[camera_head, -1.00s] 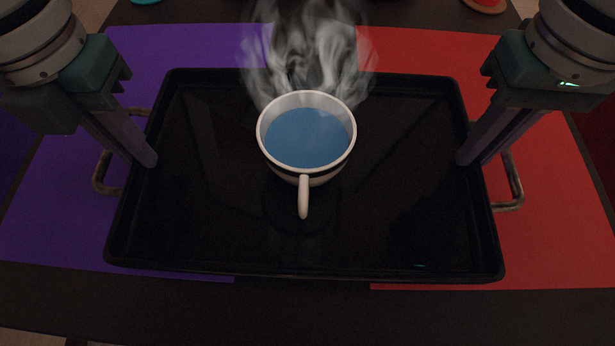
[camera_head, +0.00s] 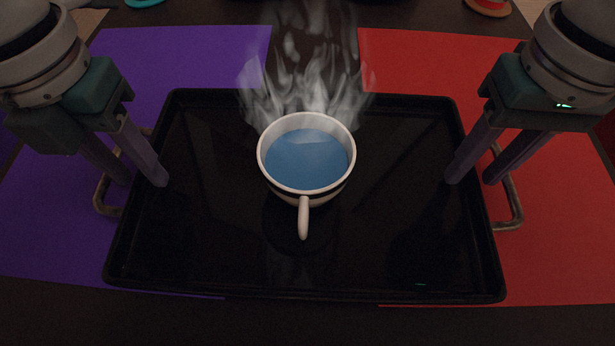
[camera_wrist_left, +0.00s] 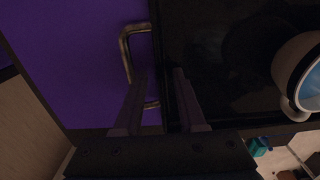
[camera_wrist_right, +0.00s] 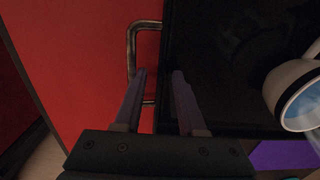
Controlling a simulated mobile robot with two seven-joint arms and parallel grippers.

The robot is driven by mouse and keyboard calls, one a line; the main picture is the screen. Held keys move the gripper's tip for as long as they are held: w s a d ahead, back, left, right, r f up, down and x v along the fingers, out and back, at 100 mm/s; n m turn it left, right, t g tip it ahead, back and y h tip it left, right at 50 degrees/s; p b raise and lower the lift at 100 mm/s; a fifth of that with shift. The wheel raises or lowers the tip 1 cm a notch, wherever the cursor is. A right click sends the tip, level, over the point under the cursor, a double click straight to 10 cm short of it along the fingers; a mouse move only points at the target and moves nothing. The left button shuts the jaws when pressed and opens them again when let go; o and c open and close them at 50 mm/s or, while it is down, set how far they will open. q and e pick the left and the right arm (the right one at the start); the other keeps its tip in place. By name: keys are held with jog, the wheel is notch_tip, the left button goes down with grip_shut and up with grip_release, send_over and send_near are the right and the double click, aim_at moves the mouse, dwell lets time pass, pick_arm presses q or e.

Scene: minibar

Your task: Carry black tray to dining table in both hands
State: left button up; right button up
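The black tray (camera_head: 180,245) lies over a purple mat and a red mat on the dark dining table (camera_head: 60,312). A white mug (camera_head: 307,165) of steaming blue liquid stands upright near the tray's middle. My left gripper (camera_head: 145,184) is open at the tray's left side, its fingers apart on either side of the rim, by the left handle (camera_wrist_left: 125,50). My right gripper (camera_head: 468,183) is open in the same way at the right side, by the right handle (camera_wrist_right: 131,45). Both wrist views show gaps between the fingers.
The purple mat (camera_head: 195,60) shows on the left and the red mat (camera_head: 420,65) on the right. A teal item (camera_head: 145,3) and a red round item (camera_head: 488,6) are cut off at the far edge. Bare table shows in front of the tray.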

jog(key=shift+r, duration=0.1)
pick_arm(q)
notch_tip(320, 180, up, 12)
pick_arm(e)
notch_tip(320, 180, up, 12)
dwell(0.5)
dwell(0.4)
